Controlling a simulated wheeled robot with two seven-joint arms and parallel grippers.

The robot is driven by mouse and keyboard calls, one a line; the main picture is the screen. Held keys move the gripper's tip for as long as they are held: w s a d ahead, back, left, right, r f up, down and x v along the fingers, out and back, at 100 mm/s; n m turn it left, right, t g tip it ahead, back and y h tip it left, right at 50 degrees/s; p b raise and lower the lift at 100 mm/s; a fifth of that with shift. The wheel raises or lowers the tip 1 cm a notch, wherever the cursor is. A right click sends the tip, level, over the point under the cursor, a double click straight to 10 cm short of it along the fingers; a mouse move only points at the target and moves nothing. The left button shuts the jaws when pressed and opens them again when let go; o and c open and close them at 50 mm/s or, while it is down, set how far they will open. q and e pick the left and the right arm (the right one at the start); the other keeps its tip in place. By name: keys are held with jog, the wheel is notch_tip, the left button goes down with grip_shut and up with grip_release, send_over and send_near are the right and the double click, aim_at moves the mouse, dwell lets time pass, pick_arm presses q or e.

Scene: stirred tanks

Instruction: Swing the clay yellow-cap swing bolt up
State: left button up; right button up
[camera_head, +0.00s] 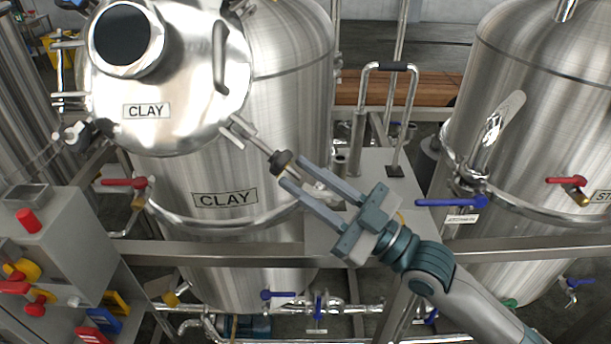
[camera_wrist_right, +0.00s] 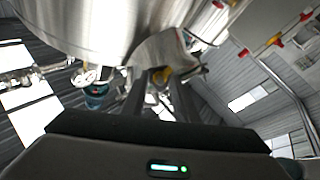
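The clay tank (camera_head: 235,262) carries two CLAY labels and has a domed round lid (camera_head: 185,112) at its upper left. A swing bolt (camera_head: 262,144) sticks out from the lid's lower right edge, slanting down to the right, with a dark, brownish knob near its outer end. My right gripper (camera_head: 294,172) is at that end, its two fingers parted on either side of the bolt's line. My left gripper is not in view.
A grey control box (camera_head: 60,245) with red and yellow knobs stands at lower left. A second steel tank (camera_head: 545,120) with red and blue valve handles stands at right. A steel rail (camera_head: 240,252) crosses in front of the tanks.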

jog(key=shift+c, duration=0.6)
grip_shut()
dwell(0.8)
